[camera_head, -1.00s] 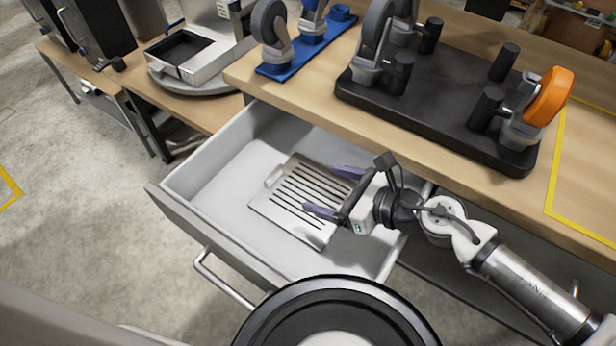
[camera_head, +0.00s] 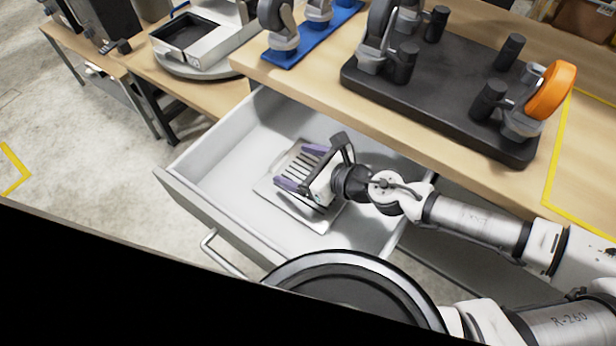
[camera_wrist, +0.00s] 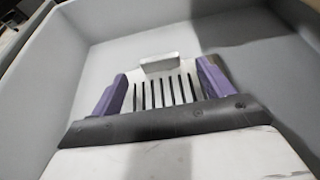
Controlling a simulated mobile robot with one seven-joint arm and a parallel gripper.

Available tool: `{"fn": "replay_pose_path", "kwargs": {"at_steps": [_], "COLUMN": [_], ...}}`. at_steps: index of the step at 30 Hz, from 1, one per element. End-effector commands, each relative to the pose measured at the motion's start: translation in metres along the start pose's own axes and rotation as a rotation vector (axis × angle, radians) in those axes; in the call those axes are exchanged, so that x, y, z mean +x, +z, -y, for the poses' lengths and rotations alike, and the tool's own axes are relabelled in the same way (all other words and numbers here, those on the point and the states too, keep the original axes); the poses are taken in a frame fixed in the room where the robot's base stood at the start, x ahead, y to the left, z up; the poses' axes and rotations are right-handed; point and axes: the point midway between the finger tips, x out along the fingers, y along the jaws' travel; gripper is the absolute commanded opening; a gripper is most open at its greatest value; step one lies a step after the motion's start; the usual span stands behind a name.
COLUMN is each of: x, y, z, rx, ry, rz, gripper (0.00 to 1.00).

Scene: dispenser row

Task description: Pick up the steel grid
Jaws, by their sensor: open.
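The steel grid (camera_head: 279,177) is a flat slotted plate lying in the open drawer (camera_head: 186,200). It has a raised tab at its far end, and in the wrist view the grid (camera_wrist: 159,67) shows between the fingers. My gripper (camera_head: 301,167) is open with purple fingers, over the grid and pointing toward its tabbed end. In the wrist view the gripper (camera_wrist: 160,85) has one finger on each side of the slots. Its body hides the near part of the grid. I cannot tell whether the fingers touch the plate.
The drawer walls surround the grid, and the drawer floor beside it is bare. The wooden worktop (camera_head: 330,103) overhangs the drawer's back. It carries a black fixture board (camera_head: 450,100) with an orange wheel (camera_head: 551,90) and a blue strip (camera_head: 325,32) with grey parts.

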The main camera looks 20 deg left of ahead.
Motion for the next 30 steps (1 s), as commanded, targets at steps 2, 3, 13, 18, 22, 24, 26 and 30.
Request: {"fn": "replay_pose_path", "kwargs": {"at_steps": [2,3,13,18,22,24,26,30], "x": [0.007,0.012,0.045,0.048,0.048,0.048,0.048,0.047], "y": [0.003,0.004,0.002,0.001,0.001,0.001,0.001,0.001], "z": [-0.002,-0.002,-0.002,-0.001,-0.001,-0.001,-0.001,-0.001], "rx": [0.0,0.0,0.001,0.001,0.001,0.001,0.001,0.0], "ry": [0.005,0.005,0.002,0.0,0.0,0.0,0.0,0.0], "rz": [0.0,0.0,0.0,0.0,0.0,0.0,0.0,0.0], "gripper": [0.8,0.8,0.8,0.8,0.79,0.7,0.62,0.43]}}
